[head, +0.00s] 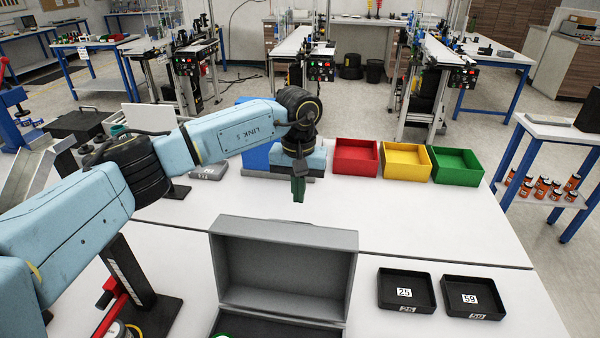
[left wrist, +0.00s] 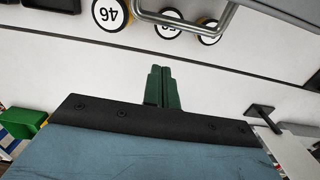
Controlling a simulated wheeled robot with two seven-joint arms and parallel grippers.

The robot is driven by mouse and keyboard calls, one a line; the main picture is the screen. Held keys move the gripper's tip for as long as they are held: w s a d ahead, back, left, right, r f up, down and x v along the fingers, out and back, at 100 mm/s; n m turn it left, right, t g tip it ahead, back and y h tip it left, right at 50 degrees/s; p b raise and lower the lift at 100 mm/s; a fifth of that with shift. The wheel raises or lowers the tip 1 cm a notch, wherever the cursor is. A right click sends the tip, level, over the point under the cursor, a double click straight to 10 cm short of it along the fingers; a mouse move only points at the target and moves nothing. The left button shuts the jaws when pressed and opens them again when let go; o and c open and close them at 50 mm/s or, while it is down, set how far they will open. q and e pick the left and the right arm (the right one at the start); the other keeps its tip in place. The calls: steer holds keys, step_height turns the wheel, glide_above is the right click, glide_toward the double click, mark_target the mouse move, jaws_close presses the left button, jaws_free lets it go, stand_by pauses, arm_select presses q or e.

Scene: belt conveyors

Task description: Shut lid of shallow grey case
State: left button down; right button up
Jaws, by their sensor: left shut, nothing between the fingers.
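The shallow grey case stands open at the front middle of the table in the head view. Its lid (head: 283,268) is raised nearly upright, with its hollow inside facing me. The dark floor of the case base (head: 270,327) shows at the bottom edge, and its front is cut off. My left gripper (head: 298,190) has its green fingers pointing down, above and beyond the lid's top edge, apart from it. In the left wrist view the green fingers (left wrist: 161,88) are together and empty. A metal handle beside a grey surface (left wrist: 290,12) shows there. My right gripper is out of view.
Red (head: 355,157), yellow (head: 406,161) and green (head: 456,166) bins stand at the back. Black trays marked 25 (head: 405,305) and 59 (head: 473,310) lie right of the case. Round objects, one marked 46 (left wrist: 109,14), show in the wrist view. Table between lid and bins is clear.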

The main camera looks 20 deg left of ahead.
arm_select(q)
steer(key=s+f+p, duration=0.1)
steer(key=s+d+f+p, duration=0.1)
steer(key=s, duration=0.1)
steer(key=shift+s+f+p, duration=0.2)
steer(key=shift+f+p, duration=0.15)
steer(key=shift+p, duration=0.05)
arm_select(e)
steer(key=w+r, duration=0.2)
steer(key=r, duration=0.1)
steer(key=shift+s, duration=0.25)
